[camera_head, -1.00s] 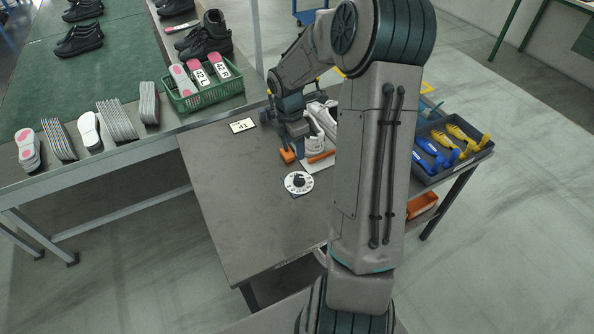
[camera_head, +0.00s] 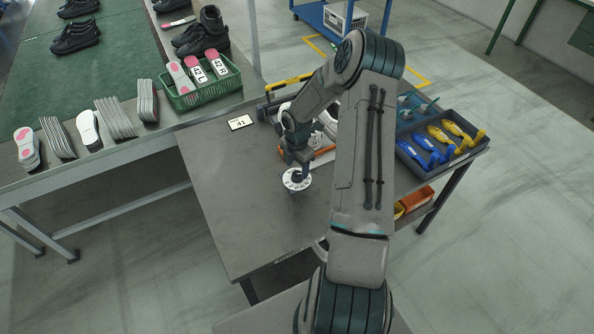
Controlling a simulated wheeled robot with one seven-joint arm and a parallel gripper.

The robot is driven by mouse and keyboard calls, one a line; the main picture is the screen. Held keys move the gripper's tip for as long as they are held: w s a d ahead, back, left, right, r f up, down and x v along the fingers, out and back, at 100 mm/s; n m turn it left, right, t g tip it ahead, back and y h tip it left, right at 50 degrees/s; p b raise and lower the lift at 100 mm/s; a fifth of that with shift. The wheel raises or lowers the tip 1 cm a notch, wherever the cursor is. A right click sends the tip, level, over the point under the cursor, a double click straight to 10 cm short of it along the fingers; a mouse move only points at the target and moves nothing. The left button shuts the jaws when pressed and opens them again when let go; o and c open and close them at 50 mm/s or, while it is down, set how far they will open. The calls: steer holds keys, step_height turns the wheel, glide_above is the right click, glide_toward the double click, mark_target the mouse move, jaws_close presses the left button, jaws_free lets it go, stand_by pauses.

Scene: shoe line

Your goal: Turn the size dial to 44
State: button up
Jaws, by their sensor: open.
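The size dial (camera_head: 290,183) is a white disc with dark marks, lying on the grey table (camera_head: 225,215) in the middle of the view. My gripper (camera_head: 298,174) points down right over the dial and hides its dark centre knob and part of its face. The jaws are open. I cannot tell whether the fingers touch the knob or stand just around it. The dial's numbers are too small to read, so its setting does not show. A white card reading 41 (camera_head: 241,123) lies on the table behind and left of the dial.
A white machine with an orange part (camera_head: 322,152) stands just behind the dial, partly hidden by my arm. A dark tray (camera_head: 470,150) of blue and yellow shoe forms is at right. A green crate (camera_head: 205,95) stands at left. The table's front left is clear.

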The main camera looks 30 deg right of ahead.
mark_target(297, 174)
steer(key=shift+f, duration=1.7)
steer(key=c, duration=1)
